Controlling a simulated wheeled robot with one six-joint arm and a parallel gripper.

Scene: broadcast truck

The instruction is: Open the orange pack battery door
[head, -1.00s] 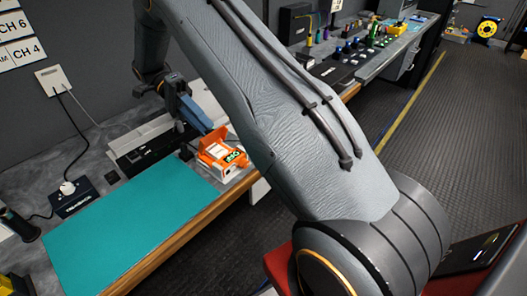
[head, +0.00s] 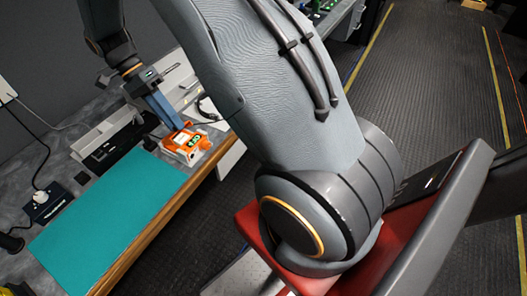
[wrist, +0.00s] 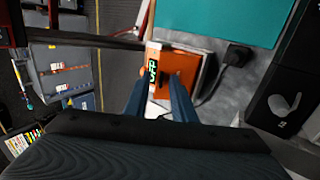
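The orange pack (head: 187,143) lies on the desk beside the right end of the teal mat. Its upper face has a white label and a small dark display with green marks. In the wrist view the orange pack (wrist: 185,68) is just ahead of the fingertips, with its green-marked display at its left side. My gripper (head: 181,127) reaches down to the pack's back edge; contact cannot be told. In the wrist view my gripper (wrist: 159,80) has its two blue-grey fingers apart, with part of the pack showing between them. I cannot make out the battery door.
The teal mat (head: 110,215) covers the desk to the left of the pack. A dark slotted unit (head: 112,150) stands behind the mat, and a black box with a white knob (head: 45,203) is at far left. The desk's wooden front edge is close to the pack.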

